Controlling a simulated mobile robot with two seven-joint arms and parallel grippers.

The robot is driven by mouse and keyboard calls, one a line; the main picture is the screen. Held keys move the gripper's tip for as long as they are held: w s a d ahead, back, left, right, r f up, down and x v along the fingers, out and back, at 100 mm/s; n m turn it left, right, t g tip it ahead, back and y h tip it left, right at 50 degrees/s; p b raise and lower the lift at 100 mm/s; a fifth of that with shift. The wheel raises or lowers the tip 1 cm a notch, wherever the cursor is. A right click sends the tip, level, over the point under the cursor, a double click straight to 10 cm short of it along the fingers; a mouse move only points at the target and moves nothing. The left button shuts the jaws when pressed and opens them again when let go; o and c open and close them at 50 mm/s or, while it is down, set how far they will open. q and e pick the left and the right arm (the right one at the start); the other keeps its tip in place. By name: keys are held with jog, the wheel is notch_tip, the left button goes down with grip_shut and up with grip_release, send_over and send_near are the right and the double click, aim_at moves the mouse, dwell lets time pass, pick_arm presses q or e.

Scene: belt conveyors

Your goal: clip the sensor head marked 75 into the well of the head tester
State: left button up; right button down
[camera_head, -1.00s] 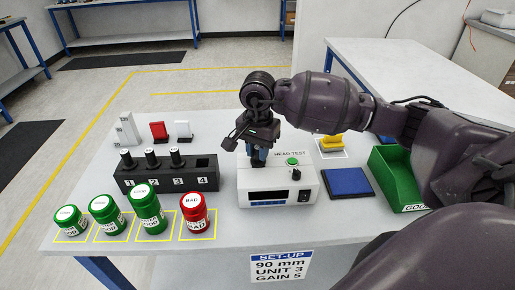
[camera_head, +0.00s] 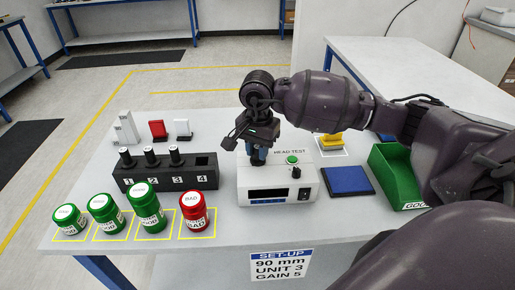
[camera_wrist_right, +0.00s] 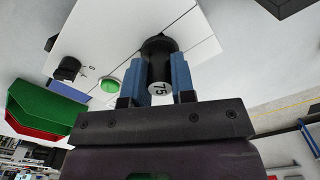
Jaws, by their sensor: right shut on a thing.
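The head tester (camera_head: 278,183) is a white box labelled HEAD TEST with a green button (camera_head: 292,160), a black knob and a dark display. My right gripper (camera_head: 257,160) is over its back left part, pointing down. In the right wrist view, the blue fingers (camera_wrist_right: 160,85) are shut on a black sensor head (camera_wrist_right: 158,62) whose pale end reads 75. The head's far end meets the tester's white top (camera_wrist_right: 190,38); I cannot tell how deep it sits in the well, which is hidden. My left gripper is not in view.
A black rack (camera_head: 165,178) numbered 1 to 4 holds three heads; slot 4 is empty. Green canisters (camera_head: 147,212) and a red BAD canister (camera_head: 193,215) stand in front. A blue pad (camera_head: 348,181), yellow object (camera_head: 330,144) and green bin (camera_head: 393,172) are to the right.

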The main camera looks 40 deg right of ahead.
jog(key=c, duration=0.9)
grip_release()
notch_tip(320, 180, up, 11)
jog(key=shift+f, duration=0.1)
